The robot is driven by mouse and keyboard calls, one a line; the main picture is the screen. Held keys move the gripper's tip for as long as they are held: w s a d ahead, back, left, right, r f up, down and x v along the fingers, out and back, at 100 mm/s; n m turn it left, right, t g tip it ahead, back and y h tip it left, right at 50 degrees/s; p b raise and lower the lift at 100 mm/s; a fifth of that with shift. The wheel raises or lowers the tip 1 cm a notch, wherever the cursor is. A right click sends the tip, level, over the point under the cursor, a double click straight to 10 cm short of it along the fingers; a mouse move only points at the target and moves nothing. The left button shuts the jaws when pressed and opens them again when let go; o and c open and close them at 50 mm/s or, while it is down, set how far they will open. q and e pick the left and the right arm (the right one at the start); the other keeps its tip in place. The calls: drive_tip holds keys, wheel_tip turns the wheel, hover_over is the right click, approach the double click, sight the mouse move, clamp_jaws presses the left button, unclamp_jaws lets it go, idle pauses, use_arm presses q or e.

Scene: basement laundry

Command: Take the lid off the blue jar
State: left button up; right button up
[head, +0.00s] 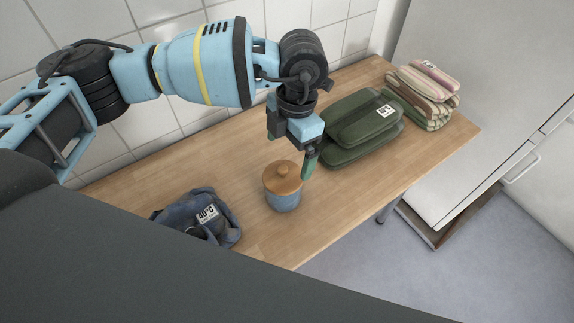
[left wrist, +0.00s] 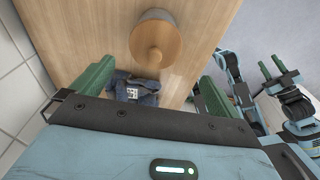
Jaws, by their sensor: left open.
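The blue jar (head: 283,203) stands upright on the wooden table, with its brown wooden lid (head: 283,180) and round knob on top. In the left wrist view the lid (left wrist: 155,42) shows just beyond the fingers, hiding most of the jar. My left gripper (head: 292,152) is open and empty, above and just behind the jar, pointing down. Its green fingers also show in the left wrist view (left wrist: 153,78), spread apart with the lid not gripped. My right gripper (left wrist: 272,66) shows only in the left wrist view, at the right, with its green fingers apart and nothing between them.
A tiled wall (head: 230,130) rises behind the table (head: 370,190).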

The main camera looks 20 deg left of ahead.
sight(283, 168)
use_arm(q)
drive_tip(key=shift+w+a+r, duration=0.1)
drive_tip(key=shift+w+a, duration=0.05)
drive_tip(key=shift+a, duration=0.05)
drive_tip(key=shift+f, duration=0.2)
drive_tip(key=shift+s+f, duration=0.25)
drive_tip(key=shift+f, duration=0.55)
drive_tip(key=shift+s+a+f, duration=0.1)
drive_tip(key=shift+a+f, duration=0.15)
drive_tip(key=shift+f, duration=1.2)
drive_tip(key=shift+a+f, duration=0.2)
drive_tip(key=shift+f, duration=1.25)
use_arm(e)
drive_tip(key=shift+r, duration=0.15)
drive_tip(key=shift+s, duration=0.1)
use_arm(q)
drive_tip(key=c, duration=0.7)
drive_tip(key=shift+c, duration=0.7)
use_arm(e)
drive_tip(key=shift+s, duration=0.35)
use_arm(q)
drive_tip(key=shift+r, duration=0.1)
use_arm(e)
drive_tip(key=shift+s, duration=0.1)
